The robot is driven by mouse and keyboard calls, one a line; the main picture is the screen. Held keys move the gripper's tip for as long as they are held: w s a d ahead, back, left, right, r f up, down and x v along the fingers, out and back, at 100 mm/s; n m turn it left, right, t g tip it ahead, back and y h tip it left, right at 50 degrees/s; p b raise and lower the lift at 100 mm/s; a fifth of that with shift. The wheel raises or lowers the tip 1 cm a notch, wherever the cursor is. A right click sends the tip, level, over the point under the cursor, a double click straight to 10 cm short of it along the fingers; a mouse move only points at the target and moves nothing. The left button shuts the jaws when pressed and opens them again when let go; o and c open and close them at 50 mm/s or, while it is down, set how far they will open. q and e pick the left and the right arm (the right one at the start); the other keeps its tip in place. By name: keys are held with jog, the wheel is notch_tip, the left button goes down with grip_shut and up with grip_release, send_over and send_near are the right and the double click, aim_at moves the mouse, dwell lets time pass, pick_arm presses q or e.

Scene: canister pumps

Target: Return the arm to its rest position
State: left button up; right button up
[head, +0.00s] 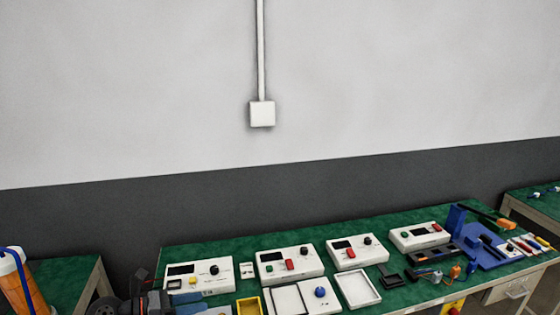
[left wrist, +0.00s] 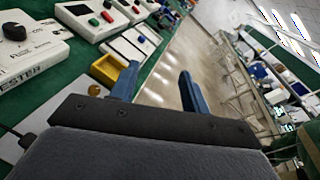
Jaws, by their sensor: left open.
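My left gripper (head: 196,303) comes in at the bottom left of the head view, by the near edge of the green workbench (head: 215,247). In the left wrist view its two blue fingers stand apart, and the left gripper (left wrist: 157,88) is empty, with pale floor seen between the fingers. The left finger shows in front of a yellow tray (left wrist: 109,69); I cannot tell whether they touch. My right gripper is in neither view.
A yellow tray (head: 249,305) and white frame-like tray (head: 358,288) lie near the front. A blue fixture (head: 480,250) stands right. Floor (left wrist: 165,65) is open beside the bench.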

pick_arm(q)
jog(key=s+a+f+m+t+y, duration=0.25)
jog(key=m+y, duration=0.35)
jog(key=m, duration=0.6)
jog(key=s+a+f+m+t+y, duration=0.2)
jog(key=f+m+y, duration=0.25)
jog(key=m, duration=0.75)
jog(key=s+a+f+m+t+y, duration=0.25)
jog(key=m+y, duration=0.45)
jog(key=m, duration=0.5)
jog(key=s+d+f+n+g+h, duration=0.25)
jog(key=s+d+f+g, duration=0.2)
jog(key=s, duration=0.45)
jog(key=s+d+f+n+g+h, duration=0.1)
jog(key=s+d+f+n+g, duration=0.25)
jog(key=s+f+g, duration=0.45)
jog(key=s+d+f, duration=0.1)
jog(key=s+f, duration=0.2)
jog(key=f, duration=1.3)
jog(key=s+d+f, duration=0.2)
jog(key=f, duration=1.5)
jog(key=shift+s+d, duration=0.15)
jog(key=shift+s, duration=0.25)
jog(key=shift+f, duration=0.1)
